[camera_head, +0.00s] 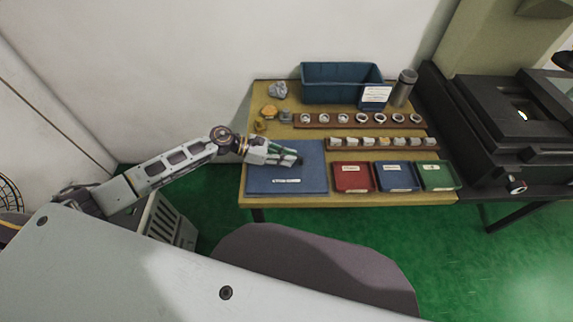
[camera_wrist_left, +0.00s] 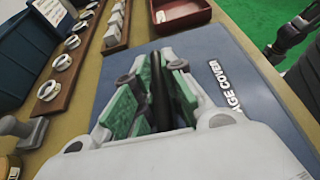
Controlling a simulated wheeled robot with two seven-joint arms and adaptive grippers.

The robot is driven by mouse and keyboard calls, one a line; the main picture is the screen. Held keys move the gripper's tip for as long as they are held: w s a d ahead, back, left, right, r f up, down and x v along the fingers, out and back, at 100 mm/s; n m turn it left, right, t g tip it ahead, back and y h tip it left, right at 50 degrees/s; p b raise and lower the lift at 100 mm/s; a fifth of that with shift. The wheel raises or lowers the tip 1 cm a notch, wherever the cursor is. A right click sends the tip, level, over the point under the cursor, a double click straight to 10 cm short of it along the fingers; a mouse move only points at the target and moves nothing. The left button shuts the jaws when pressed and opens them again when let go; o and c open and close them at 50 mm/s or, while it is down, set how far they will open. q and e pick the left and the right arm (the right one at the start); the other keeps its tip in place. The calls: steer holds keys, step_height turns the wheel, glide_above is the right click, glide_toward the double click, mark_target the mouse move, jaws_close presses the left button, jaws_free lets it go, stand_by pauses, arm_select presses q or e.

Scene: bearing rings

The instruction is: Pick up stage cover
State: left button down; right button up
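The stage cover (camera_head: 306,185) is a flat dark blue board lying on the left part of the table. Its white label shows in the head view, and the letters "AGE COVER" are readable in the left wrist view (camera_wrist_left: 235,65). My left gripper (camera_head: 293,156) is low over the upper half of the cover. In the left wrist view its green-padded fingers (camera_wrist_left: 160,75) are on both sides of a narrow black upright part (camera_wrist_left: 160,100), which looks like a handle. I cannot tell whether the pads press on it. My right gripper is not in view.
Red (camera_head: 352,190), blue (camera_head: 397,189) and green (camera_head: 437,187) trays line the front edge. A blue bin (camera_head: 342,90) and a grey cylinder (camera_head: 403,88) stand behind. A black machine (camera_head: 500,125) is at right.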

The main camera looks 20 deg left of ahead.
arm_select(q)
steer(key=shift+r, duration=0.25)
stand_by(0.3)
steer(key=shift+r, duration=1.2)
steer(key=s+a, duration=0.2)
steer(key=a, duration=0.6)
steer(key=s+a+b, duration=0.1)
steer(key=s+a, duration=0.2)
steer(key=a, duration=0.6)
steer(key=shift+a+r, duration=0.15)
steer(key=shift+r, duration=0.2)
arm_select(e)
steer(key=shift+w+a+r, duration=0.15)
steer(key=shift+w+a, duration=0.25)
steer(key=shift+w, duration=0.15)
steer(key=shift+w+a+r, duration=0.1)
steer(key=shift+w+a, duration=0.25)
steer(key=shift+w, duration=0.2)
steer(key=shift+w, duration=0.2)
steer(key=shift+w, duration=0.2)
